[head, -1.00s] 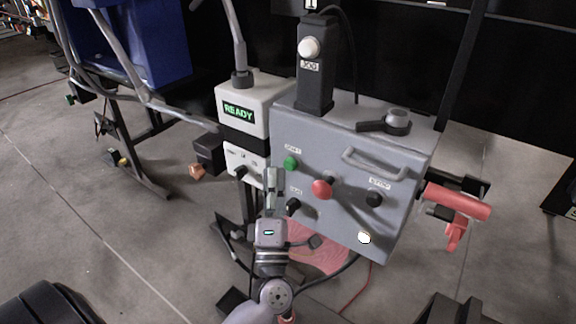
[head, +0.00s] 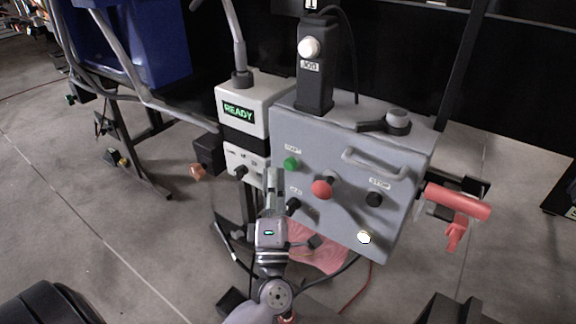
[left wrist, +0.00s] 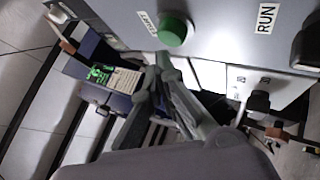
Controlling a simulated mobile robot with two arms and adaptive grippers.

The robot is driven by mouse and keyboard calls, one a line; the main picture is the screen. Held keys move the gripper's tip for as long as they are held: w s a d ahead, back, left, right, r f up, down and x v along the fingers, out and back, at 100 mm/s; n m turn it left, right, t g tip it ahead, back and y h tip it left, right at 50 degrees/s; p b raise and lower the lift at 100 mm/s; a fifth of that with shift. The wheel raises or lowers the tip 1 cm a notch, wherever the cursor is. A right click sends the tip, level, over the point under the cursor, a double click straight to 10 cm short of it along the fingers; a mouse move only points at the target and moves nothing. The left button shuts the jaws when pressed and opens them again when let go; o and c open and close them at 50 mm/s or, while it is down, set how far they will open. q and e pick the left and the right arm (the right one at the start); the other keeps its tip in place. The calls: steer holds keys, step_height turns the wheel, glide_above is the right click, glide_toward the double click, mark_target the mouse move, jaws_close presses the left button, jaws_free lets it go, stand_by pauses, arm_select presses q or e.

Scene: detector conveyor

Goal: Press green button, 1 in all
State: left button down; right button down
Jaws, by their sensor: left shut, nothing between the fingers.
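The green button (head: 291,163) is on the upper left of the grey control box's front face. It also shows in the left wrist view as a round green knob (left wrist: 172,32) beside a label. My left gripper (head: 273,172) is shut and empty, just left of and slightly below the green button in the head view. In the left wrist view its fingertips (left wrist: 160,58) are together close below the button; I cannot tell that they touch it. My right gripper does not show.
The grey box (head: 340,190) also carries a red mushroom button (head: 321,189), black knobs (head: 374,199), a lit white button (head: 364,237) and a handle. A white unit reading READY (head: 238,111) stands to the left. A red clamp-like part (head: 458,202) sticks out at right.

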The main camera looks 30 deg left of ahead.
arm_select(q)
steer(key=shift+w, duration=0.15)
steer(key=shift+w, duration=0.25)
stand_by(0.3)
steer(key=shift+w, duration=0.1)
